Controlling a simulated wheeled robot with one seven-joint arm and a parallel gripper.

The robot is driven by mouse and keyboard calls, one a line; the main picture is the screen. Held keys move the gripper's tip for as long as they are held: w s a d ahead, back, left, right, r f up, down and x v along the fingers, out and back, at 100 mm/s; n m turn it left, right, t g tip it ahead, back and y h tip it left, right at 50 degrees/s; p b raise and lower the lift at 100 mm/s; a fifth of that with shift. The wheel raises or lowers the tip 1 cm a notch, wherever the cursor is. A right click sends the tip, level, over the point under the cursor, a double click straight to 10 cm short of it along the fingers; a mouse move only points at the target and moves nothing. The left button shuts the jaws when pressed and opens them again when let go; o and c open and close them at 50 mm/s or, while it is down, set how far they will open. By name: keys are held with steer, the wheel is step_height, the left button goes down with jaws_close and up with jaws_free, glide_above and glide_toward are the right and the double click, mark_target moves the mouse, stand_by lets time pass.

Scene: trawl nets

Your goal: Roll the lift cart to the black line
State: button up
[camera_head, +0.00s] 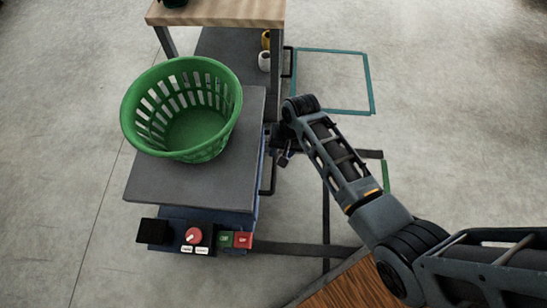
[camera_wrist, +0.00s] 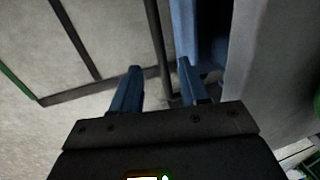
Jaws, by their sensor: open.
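The lift cart has a grey top (camera_head: 190,182) over a blue base, with a control box (camera_head: 190,236) on its near side. A green slotted basket (camera_head: 180,108) stands on the top. Black lines (camera_head: 300,249) lie on the floor right of the cart and also show in the wrist view (camera_wrist: 75,40). My gripper (camera_head: 284,158) is beside the cart's right side. In the wrist view its blue fingers (camera_wrist: 160,82) are apart, with a dark bar (camera_wrist: 156,40) seen between them; contact cannot be told.
A wood-topped bench (camera_head: 222,12) stands behind the cart, with yellow and white items (camera_head: 265,60) on its lower shelf. A teal floor outline (camera_head: 371,82) lies back right. A wooden surface (camera_head: 345,287) is at the bottom. The floor left and far right is clear.

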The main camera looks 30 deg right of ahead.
steer(key=f+b, duration=0.1)
steer(key=f, duration=0.1)
steer(key=f+b, duration=0.1)
steer(key=f, duration=0.2)
steer(key=a+f+b, duration=0.1)
steer(key=f, duration=0.1)
steer(key=shift+w+a+f+b, duration=0.1)
steer(key=shift+w+f+b, duration=0.1)
steer(key=shift+w+b, duration=0.2)
jaws_close()
stand_by(0.3)
